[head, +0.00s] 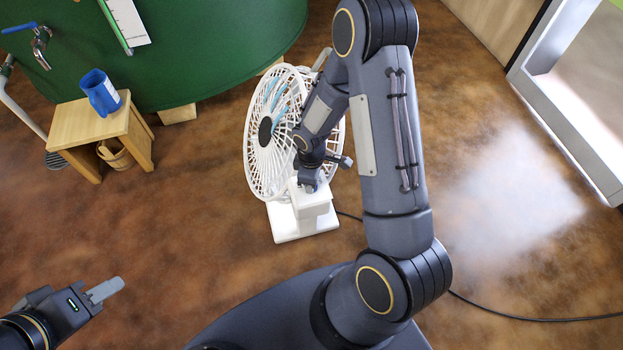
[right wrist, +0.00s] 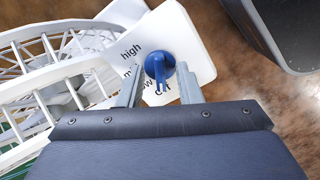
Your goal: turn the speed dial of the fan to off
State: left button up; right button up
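The white fan (head: 290,140) stands on the floor, its round grille facing left. In the right wrist view its white panel (right wrist: 188,40) carries a blue speed dial (right wrist: 160,66) and printed words: "high", a partly covered word, "low" partly hidden, and "off". The dial's pointer points down in the picture, close to "off"; whether it is exactly on it I cannot tell. My right gripper (right wrist: 160,84) has its fingers apart, one on each side of the dial, with a gap showing. In the head view my right arm hides part of the fan. My left gripper (head: 105,290) is away from the fan at lower left.
A wooden stool (head: 100,130) with a blue mug (head: 100,92) stands left of the fan, before a large green tank (head: 190,50). A black cable (head: 530,319) runs over the floor. Whitish mist (head: 515,190) hangs at right near a pale frame (head: 565,110).

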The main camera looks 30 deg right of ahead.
notch_tip(320, 180, up, 7)
jog(key=shift+r+p, duration=0.1)
jog(key=shift+p, duration=0.8)
jog(key=shift+r, duration=0.3)
